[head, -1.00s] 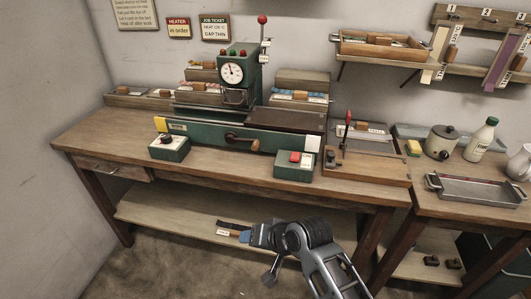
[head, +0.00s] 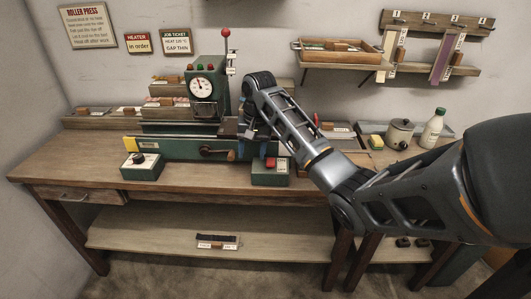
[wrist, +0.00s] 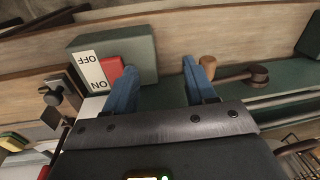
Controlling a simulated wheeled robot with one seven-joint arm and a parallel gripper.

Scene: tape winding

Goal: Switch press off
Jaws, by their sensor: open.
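The green roller press (head: 205,80) with its dial stands on the bench. At its front right is a green switch box (head: 268,179) with a red rocker (head: 270,162). In the wrist view the box (wrist: 140,47) has a white OFF/ON label (wrist: 92,70) beside the red rocker (wrist: 114,69). I cannot tell which way the rocker is tipped. My gripper (head: 246,133) is open and empty above the press front, just behind the box. In the wrist view my gripper (wrist: 161,84) has blue fingertips apart, the left one overlapping the rocker's edge; contact is unclear.
A crank handle (head: 215,152) with a wooden knob is left of the switch box. Another green box with a dark knob (head: 140,159) stands farther left. A red-knobbed lever (head: 226,35) rises on the press. The bench front (head: 200,180) between the boxes is clear.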

